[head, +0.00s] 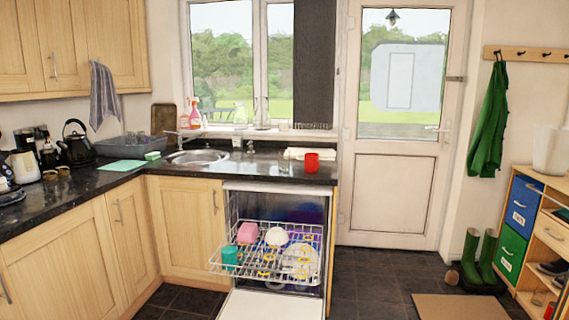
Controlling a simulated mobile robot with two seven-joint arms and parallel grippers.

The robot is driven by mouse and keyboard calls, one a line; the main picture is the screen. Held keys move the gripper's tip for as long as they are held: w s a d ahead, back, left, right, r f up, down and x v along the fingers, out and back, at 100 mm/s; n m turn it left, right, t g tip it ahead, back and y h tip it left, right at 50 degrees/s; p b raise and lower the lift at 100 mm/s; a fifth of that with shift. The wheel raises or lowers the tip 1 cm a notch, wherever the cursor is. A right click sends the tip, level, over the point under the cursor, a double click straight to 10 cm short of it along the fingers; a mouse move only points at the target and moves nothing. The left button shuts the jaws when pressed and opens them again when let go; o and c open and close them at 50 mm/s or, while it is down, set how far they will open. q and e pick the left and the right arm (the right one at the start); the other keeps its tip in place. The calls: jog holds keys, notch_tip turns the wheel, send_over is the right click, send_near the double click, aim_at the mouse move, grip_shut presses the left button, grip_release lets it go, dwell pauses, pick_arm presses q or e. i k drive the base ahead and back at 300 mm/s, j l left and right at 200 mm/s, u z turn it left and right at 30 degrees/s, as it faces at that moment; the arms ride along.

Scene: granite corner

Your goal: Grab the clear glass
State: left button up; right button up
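I cannot pick out the clear glass with certainty. Small, faint glass-like shapes show in the grey dish tub (135,149) on the counter left of the sink, but they are too small to tell. The pulled-out dishwasher rack (228,267) holds a teal cup (229,258), a pink cup (247,233), a white bowl (276,237) and several small yellow-marked items. A red mug (311,163) stands on the counter above the dishwasher. Neither of my grippers is in view.
The open dishwasher door (272,305) and rack jut into the floor space. The dark counter (95,185) carries a black kettle (76,143) and a green cloth (120,166). Green boots (487,258) stand by the shelf unit at right. The dark tiled floor (370,275) before the back door is clear.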

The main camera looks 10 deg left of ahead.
aim_at(283, 155)
jog(key=z, duration=0.5)
jog(key=i+l+z, duration=0.15)
jog(key=z, duration=0.3)
jog(key=i+z, duration=0.45)
jog(key=i+u, duration=0.35)
jog(key=i, duration=0.2)
jog(key=i+l+u, duration=0.15)
jog(key=i+u, duration=0.25)
jog(key=i, duration=0.15)
jog(key=i+u, duration=0.3)
jog(key=i, duration=0.35)
jog(key=i+u, duration=0.25)
jog(key=i, duration=0.4)
jog(key=i+z, duration=0.15)
jog(key=i, duration=0.55)
jog(key=i+j+z, duration=0.1)
jog(key=i, duration=0.6)
jog(key=i+l, duration=0.15)
jog(key=i, duration=1.15)
jog(key=u, duration=2.95)
jog(key=l, duration=0.1)
